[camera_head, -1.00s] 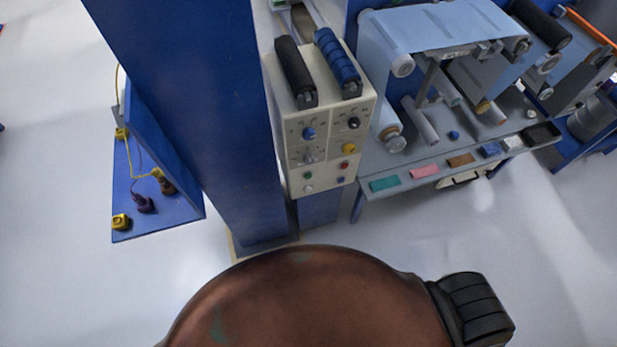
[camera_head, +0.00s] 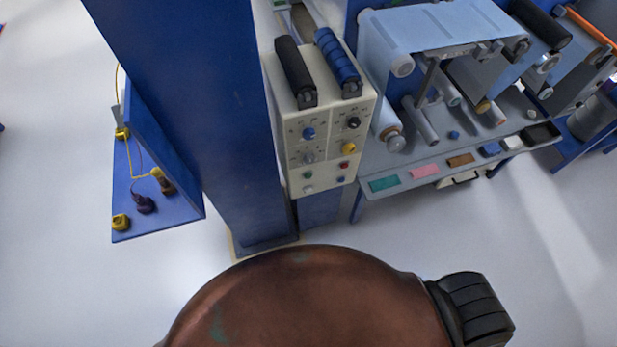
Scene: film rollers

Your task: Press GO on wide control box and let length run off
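A cream control box (camera_head: 293,152) with knobs and buttons on its front stands at the middle, beside a blue column. Its front has a blue knob (camera_head: 308,133), a black knob (camera_head: 354,123), a grey knob (camera_head: 307,157) and a yellow knob (camera_head: 348,148). Below them are a red button (camera_head: 344,165), a green button (camera_head: 308,175) and smaller ones. I cannot read the labels, so I cannot tell which button is GO. A black roller (camera_head: 295,70) and a blue ribbed roller (camera_head: 338,62) lie on top. Neither gripper is in view.
A bench with rollers and pale blue film (camera_head: 440,25) stands to the right, with coloured blocks along its front edge (camera_head: 400,190). The blue column (camera_head: 190,90) stands left of the box. A blue panel with yellow fittings (camera_head: 160,215) is at the left.

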